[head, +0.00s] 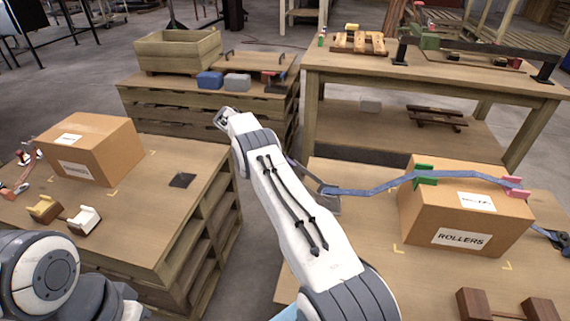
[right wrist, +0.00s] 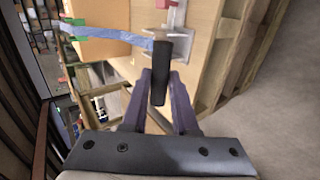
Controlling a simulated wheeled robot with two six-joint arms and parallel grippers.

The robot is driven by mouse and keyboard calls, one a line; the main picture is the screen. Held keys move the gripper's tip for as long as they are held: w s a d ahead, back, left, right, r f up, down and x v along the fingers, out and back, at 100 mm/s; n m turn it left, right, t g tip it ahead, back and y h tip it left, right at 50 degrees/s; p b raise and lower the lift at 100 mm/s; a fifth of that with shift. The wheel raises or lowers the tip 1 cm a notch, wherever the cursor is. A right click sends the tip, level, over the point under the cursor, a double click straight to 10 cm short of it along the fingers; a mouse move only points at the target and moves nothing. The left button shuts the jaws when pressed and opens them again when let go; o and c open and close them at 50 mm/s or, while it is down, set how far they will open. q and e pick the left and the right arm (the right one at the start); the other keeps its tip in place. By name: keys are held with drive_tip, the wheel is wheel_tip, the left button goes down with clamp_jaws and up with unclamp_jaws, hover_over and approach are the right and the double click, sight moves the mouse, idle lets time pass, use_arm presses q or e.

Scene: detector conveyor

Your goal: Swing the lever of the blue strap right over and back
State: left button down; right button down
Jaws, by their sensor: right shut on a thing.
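The blue strap (head: 380,187) runs over a cardboard box marked ROLLERS (head: 418,225), across a green corner guard (head: 424,175) and a pink one (head: 514,187). Its near end meets a metal buckle (head: 327,203) at the table's left edge, partly behind my right arm. In the right wrist view, the strap (right wrist: 110,35) reaches the buckle plate (right wrist: 180,45), and the black lever (right wrist: 158,75) sticks out toward me. My right gripper (right wrist: 162,84) is shut on the lever, one finger on each side. My left gripper is out of view.
Another box (head: 95,150) stands on the left table beside small brown and white holders (head: 84,218). A wooden crate (head: 178,50) and a blue block (head: 210,81) are on the back table. Dark brown blocks (head: 478,303) lie at front right.

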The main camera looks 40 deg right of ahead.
drive_tip(key=c, duration=0.7)
unclamp_jaws()
drive_tip(key=shift+w+a+f, duration=0.2)
drive_tip(key=shift+f, duration=0.25)
drive_tip(key=shift+d+r, duration=0.1)
drive_tip(key=shift+r, duration=0.05)
drive_tip(key=s+d+r, duration=0.2)
drive_tip(key=s+r, duration=0.1)
drive_tip(key=s+d+r+p, duration=0.1)
drive_tip(key=s+r, duration=0.3)
drive_tip(key=s+d+r, duration=0.2)
drive_tip(key=s+r, duration=0.1)
drive_tip(key=r, duration=0.1)
drive_tip(key=shift+s+d, duration=0.2)
drive_tip(key=shift+d, duration=0.15)
